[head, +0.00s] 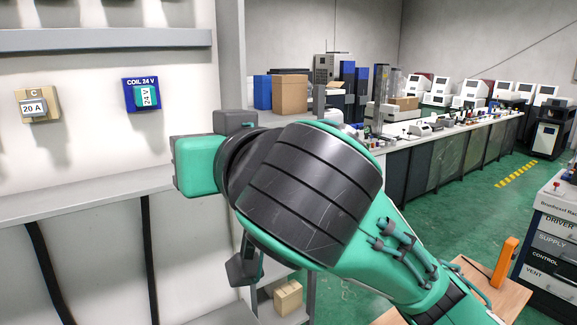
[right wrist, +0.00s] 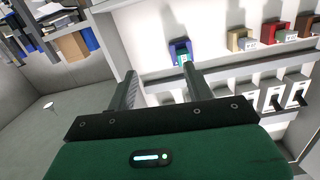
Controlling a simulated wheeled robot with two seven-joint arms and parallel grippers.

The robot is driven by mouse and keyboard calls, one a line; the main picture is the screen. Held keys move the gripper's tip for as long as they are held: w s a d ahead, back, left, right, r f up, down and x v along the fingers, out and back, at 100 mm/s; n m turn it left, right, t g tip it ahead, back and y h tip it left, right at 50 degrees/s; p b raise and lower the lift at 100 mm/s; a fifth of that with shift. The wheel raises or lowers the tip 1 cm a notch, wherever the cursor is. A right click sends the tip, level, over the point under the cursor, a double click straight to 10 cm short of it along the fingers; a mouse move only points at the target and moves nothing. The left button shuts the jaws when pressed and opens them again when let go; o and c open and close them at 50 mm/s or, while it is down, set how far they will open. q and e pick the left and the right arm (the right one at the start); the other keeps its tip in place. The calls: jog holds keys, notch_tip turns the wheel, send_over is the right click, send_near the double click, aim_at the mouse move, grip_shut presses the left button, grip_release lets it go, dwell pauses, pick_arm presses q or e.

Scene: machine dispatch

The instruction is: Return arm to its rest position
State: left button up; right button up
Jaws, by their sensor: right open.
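My right arm (head: 320,190) comes in from the lower right in the head view, its green and black links filling the middle of the picture. My right gripper (right wrist: 161,78) shows in the right wrist view, with its two dark fingers apart and nothing between them. The fingers point towards the white shelf wall. Its fingertips cannot be made out in the head view. A blue holder (head: 141,95) marked COIL 24 V bears a teal piece on the wall; it also shows just beyond the right-hand finger in the wrist view (right wrist: 180,48). My left gripper is not in view.
A tan holder (head: 37,105) marked 20 A hangs left of the blue one. A white shelf (head: 85,193) runs below them, close to my arm. A long bench (head: 430,150) with machines stands behind.

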jog(key=w+d+f+m+g+h, duration=0.15)
jog(key=d+f, duration=0.45)
jog(key=f, duration=0.6)
jog(key=w+d+f+m+g+h, duration=0.15)
jog(key=d+f, duration=0.35)
jog(key=f, duration=0.8)
jog(key=w+d+f+m+g+h, duration=0.15)
jog(key=d+f, duration=0.45)
jog(key=f, duration=0.6)
jog(key=s+d+f+g+h, duration=0.25)
jog(key=s+d+f, duration=0.55)
jog(key=s+f, duration=0.4)
jog(key=s+d+f+g+h, duration=0.2)
jog(key=s+d+f+g, duration=0.2)
jog(key=s+d+f, duration=0.55)
notch_tip(320, 180, down, 33)
jog(key=s+a, duration=0.2)
jog(key=a, duration=0.1)
jog(key=s+d+f+g, duration=0.1)
jog(key=s+d+f, duration=0.1)
jog(key=s+f, duration=0.7)
jog(key=s+d+f+g, duration=0.1)
jog(key=s+d+f, duration=0.1)
jog(key=s+f, duration=0.8)
jog(key=shift+f+n+h, duration=0.3)
jog(key=shift+f+n, duration=0.1)
jog(key=shift+n, duration=0.05)
